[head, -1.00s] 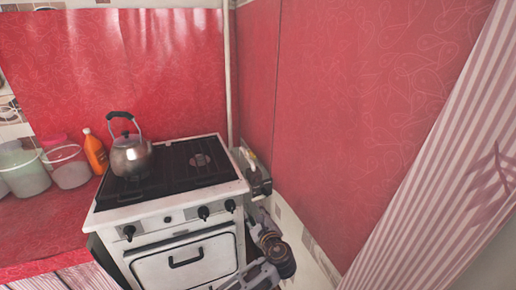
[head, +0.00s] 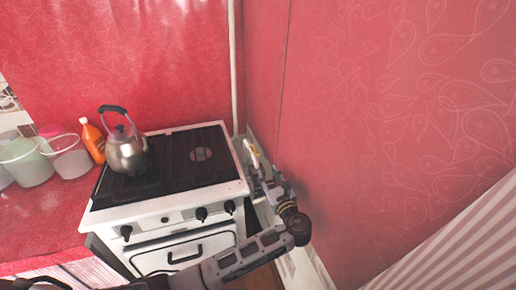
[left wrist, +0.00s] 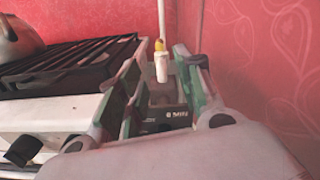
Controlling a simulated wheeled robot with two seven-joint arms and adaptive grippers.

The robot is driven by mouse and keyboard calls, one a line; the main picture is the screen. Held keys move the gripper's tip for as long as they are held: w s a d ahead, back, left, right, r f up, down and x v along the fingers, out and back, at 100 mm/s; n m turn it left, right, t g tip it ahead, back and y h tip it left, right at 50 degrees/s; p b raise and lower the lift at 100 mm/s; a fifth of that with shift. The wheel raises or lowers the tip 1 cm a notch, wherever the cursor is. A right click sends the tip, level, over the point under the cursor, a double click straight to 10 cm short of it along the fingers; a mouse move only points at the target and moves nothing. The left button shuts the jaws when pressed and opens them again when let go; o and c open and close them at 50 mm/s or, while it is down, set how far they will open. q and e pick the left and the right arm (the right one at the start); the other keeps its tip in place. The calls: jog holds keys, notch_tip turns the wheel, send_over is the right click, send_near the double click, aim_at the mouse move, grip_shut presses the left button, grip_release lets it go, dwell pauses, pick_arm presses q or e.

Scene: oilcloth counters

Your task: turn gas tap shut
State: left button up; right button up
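The gas tap (head: 254,151) is small, with a white body and a yellow part. It is behind the stove's right side, near the white pipe (head: 233,70) in the corner. In the left wrist view the tap (left wrist: 161,65) shows white below and yellow on top, upright, in the gap between my fingers. My left gripper (head: 261,173) is to the right of the stove, close to the tap in the head view. In the left wrist view its fingers (left wrist: 157,78) are apart and empty; I cannot tell whether either touches the tap. My right gripper is not in view.
The white stove (head: 165,215) with its dark hob stands left of the gripper, and the red wall (head: 380,130) is close on the right. A kettle (head: 128,152) sits on the hob. Buckets (head: 28,163) and an orange bottle (head: 93,142) stand on the left counter.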

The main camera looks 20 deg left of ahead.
aim_at(257, 152)
pick_arm(q)
jog(key=shift+s+r, duration=0.1)
jog(key=shift+r, duration=0.05)
jog(key=x, duration=1.1)
jog(key=shift+w+a, duration=0.25)
jog(key=shift+w, duration=0.1)
jog(key=shift+b+x, duration=0.3)
jog(key=shift+x, duration=0.7)
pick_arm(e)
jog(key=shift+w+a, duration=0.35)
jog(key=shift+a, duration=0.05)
pick_arm(q)
grip_shut()
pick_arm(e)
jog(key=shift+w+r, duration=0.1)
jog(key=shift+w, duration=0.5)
